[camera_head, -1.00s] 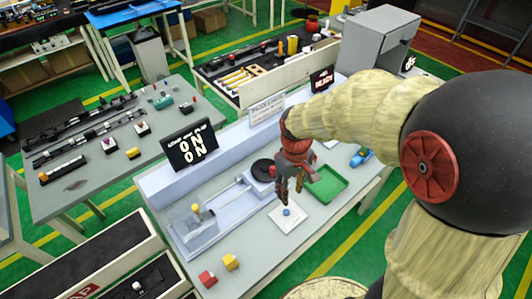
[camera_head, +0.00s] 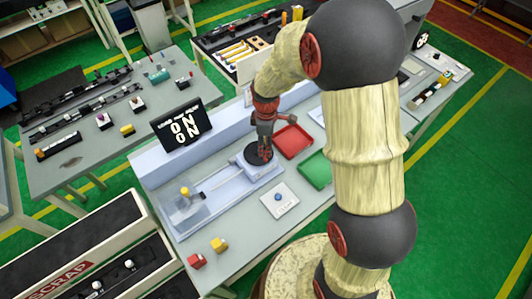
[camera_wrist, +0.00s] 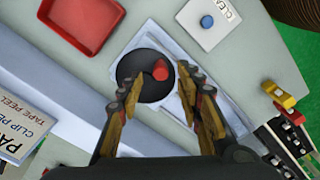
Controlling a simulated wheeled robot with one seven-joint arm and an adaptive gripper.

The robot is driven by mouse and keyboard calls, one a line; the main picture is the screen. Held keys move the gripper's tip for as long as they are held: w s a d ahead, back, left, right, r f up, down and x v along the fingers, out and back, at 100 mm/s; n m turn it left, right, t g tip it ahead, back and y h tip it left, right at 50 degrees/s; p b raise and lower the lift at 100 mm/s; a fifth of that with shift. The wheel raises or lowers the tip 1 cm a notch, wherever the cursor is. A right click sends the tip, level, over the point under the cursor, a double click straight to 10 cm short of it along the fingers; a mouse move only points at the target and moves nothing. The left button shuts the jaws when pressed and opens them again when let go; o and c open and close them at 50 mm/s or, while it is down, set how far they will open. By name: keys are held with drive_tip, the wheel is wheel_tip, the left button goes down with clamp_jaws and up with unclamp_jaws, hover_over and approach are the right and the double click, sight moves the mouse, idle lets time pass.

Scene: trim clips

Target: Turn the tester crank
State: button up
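The tester crank is a black disc (camera_head: 252,151) on the pale blue tester base, mostly visible beside my gripper in the head view. In the wrist view the crank disc (camera_wrist: 133,86) carries an upright red knob (camera_wrist: 160,70) near its edge. My gripper (camera_wrist: 160,80) is open, one finger on each side of the knob in that view. I cannot tell whether either finger touches it. In the head view my gripper (camera_head: 265,150) points down over the disc. The tester (camera_head: 215,182) has a rod running left to a clear-covered end with a yellow piece (camera_head: 185,191).
A white plate with a blue button (camera_head: 278,197) lies in front of the crank. A red tray (camera_head: 291,142) and a green tray (camera_head: 317,172) are to the right. A black display (camera_head: 182,128) stands behind. Red (camera_head: 197,260) and yellow (camera_head: 219,244) blocks sit at front left.

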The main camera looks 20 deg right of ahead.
drive_tip(key=shift+f, duration=2.8)
drive_tip(key=c, duration=0.3)
clamp_jaws()
